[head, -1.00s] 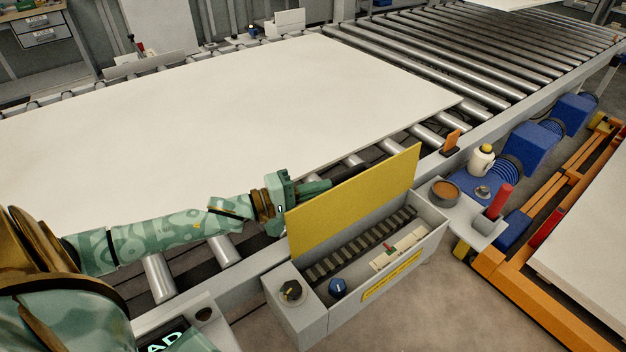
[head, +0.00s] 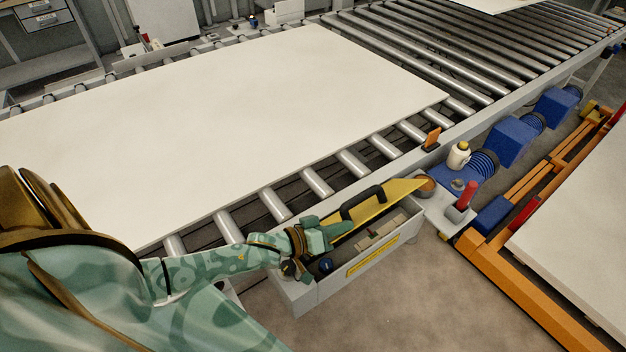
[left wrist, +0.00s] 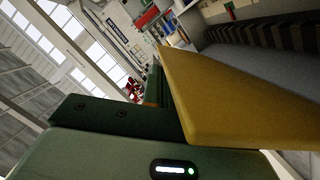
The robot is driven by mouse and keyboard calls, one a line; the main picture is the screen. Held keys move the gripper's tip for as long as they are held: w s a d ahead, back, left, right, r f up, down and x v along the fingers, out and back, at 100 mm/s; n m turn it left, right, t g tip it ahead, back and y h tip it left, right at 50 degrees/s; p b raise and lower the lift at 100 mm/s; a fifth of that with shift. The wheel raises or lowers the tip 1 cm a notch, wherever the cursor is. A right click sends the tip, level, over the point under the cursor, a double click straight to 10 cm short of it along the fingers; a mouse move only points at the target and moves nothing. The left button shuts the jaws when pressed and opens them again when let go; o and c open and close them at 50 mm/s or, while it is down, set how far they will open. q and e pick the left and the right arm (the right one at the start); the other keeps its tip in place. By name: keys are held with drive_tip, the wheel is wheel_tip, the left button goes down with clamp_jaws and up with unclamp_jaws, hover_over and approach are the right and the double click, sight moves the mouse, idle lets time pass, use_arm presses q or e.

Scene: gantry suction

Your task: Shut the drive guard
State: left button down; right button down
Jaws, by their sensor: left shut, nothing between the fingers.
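The drive guard (head: 398,192) is a yellow lid with a black handle (head: 362,203) on its upper face. It is tilted over the grey drive box (head: 345,280), partly lowered, with a gap at the front. My left gripper (head: 347,228) is shut and empty at the lid's near left end, beside the handle. I cannot tell whether it touches the lid. In the left wrist view the yellow lid (left wrist: 225,95) fills the right side, close to the gripper, with the dark chain (left wrist: 270,32) beyond it. My right gripper is not in view.
A large white board (head: 220,105) lies on the roller conveyor behind the box. An orange frame (head: 515,285) stands further right.

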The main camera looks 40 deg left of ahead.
use_arm(q)
drive_tip(key=d+f+m, duration=0.1)
drive_tip(key=f, duration=0.1)
drive_tip(key=s+d+f+m+y, duration=0.1)
drive_tip(key=f, duration=0.1)
drive_tip(key=d+f+m+b, duration=0.1)
drive_tip(key=f+m, duration=0.1)
drive_tip(key=shift+s+d+y, duration=0.15)
drive_tip(key=shift+d+y, duration=0.2)
drive_tip(key=shift+y, duration=0.05)
drive_tip(key=shift+s+d+f+m, duration=0.1)
drive_tip(key=shift+d+f+m, duration=0.1)
drive_tip(key=shift+f+m, duration=0.45)
drive_tip(key=shift+d+f+b, duration=0.15)
drive_tip(key=shift+f+b, duration=0.5)
drive_tip(key=shift+f, duration=0.25)
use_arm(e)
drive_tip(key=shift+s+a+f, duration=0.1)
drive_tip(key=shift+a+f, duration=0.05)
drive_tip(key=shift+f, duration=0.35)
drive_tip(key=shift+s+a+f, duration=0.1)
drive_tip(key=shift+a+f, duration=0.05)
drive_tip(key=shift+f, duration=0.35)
